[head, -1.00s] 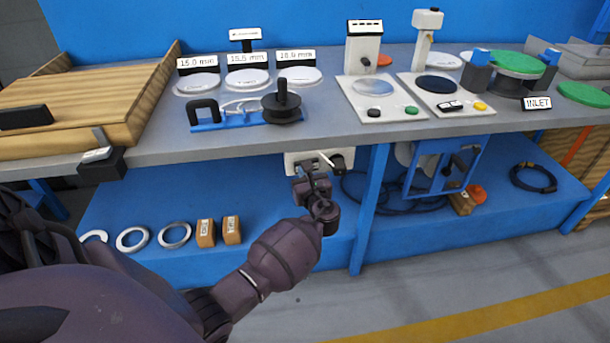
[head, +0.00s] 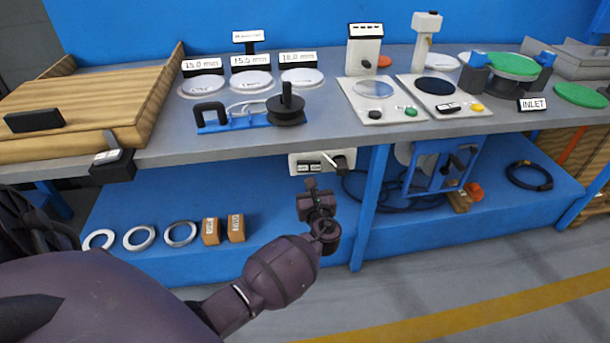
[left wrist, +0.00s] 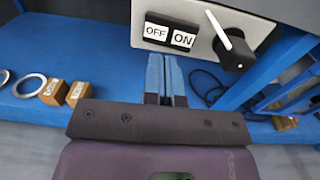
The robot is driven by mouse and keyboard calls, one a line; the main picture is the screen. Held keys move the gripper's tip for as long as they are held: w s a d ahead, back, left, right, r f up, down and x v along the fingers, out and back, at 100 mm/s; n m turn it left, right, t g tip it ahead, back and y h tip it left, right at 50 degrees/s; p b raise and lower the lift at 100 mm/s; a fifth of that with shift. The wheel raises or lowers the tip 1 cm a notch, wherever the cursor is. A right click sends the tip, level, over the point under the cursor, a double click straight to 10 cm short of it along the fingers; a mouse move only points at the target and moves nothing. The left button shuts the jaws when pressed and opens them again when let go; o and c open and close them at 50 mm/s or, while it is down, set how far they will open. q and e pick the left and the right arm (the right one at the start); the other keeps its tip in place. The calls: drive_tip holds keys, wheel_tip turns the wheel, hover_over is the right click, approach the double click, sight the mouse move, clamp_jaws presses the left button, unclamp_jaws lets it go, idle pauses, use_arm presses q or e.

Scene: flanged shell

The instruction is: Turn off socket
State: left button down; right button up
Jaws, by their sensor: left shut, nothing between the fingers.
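The socket is a white panel (head: 299,168) under the front edge of the bench. In the left wrist view the panel (left wrist: 199,52) carries an OFF label (left wrist: 156,33), an ON label (left wrist: 183,39) to its right, and a black knob (left wrist: 238,55) farther right. The knob's white pointer (left wrist: 217,30) tilts up and left. My left gripper (head: 311,187) is just below and in front of the panel, apart from it. Its blue fingers (left wrist: 165,62) are shut and empty below the labels, left of the knob. My right gripper is not in view.
The grey bench top (head: 330,130) overhangs the socket. A blue post (head: 372,205) stands right of my gripper. Rings (head: 139,238) and wooden blocks (head: 211,231) lie on the lower blue shelf at left. A cable (head: 358,197) lies behind the post.

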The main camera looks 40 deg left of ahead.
use_arm(q)
drive_tip(key=v, duration=0.5)
drive_tip(key=shift+f, duration=0.15)
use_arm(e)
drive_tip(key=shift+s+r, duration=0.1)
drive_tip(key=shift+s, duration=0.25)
use_arm(q)
drive_tip(key=shift+a, duration=0.1)
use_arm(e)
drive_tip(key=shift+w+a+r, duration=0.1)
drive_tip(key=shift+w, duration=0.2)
